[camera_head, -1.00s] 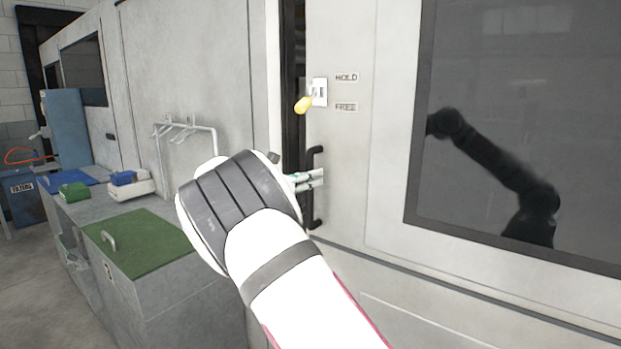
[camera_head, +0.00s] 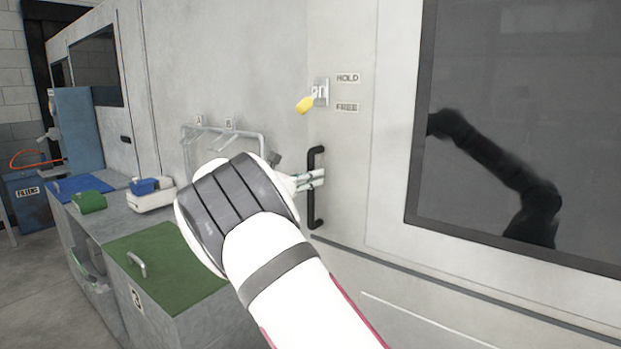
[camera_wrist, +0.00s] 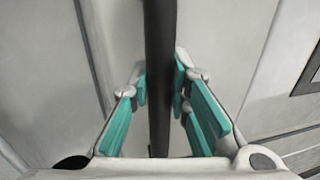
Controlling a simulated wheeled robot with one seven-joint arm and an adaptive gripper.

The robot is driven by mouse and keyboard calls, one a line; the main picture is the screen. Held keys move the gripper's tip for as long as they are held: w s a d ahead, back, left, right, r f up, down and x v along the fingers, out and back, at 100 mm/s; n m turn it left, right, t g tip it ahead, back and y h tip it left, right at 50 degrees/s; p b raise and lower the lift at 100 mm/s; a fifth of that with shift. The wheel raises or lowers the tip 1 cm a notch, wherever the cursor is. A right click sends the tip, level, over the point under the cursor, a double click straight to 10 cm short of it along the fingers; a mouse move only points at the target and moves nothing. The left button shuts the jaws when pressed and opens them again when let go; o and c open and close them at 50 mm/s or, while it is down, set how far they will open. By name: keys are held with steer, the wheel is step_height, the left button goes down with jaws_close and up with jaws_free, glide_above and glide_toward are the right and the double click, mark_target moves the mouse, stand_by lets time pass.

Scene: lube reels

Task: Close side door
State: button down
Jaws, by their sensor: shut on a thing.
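The side door (camera_head: 385,105) is a pale grey panel with a large dark window (camera_head: 530,120). Its black upright bar handle (camera_head: 316,210) is near its left edge. My gripper (camera_head: 312,180) is at the middle of the handle. In the wrist view the teal-padded fingers stand on both sides of the black handle (camera_wrist: 160,60), shut on it. The door's left edge shows no dark gap against the grey wall beside it.
Left of the door is a white rail with hooks (camera_head: 225,130). A grey bench with a green top (camera_head: 165,265), a green box (camera_head: 89,201) and a blue-and-white box (camera_head: 152,193) stands further left. A blue cabinet (camera_head: 78,130) is behind.

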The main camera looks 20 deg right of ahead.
steer(key=shift+w+a+r, duration=0.1)
steer(key=shift+w+a, duration=0.05)
steer(key=shift+a, duration=0.05)
steer(key=c, duration=1.5)
jaws_free()
steer(key=shift+w+a, duration=0.1)
steer(key=shift+w, duration=0.05)
steer(key=v, duration=1.2)
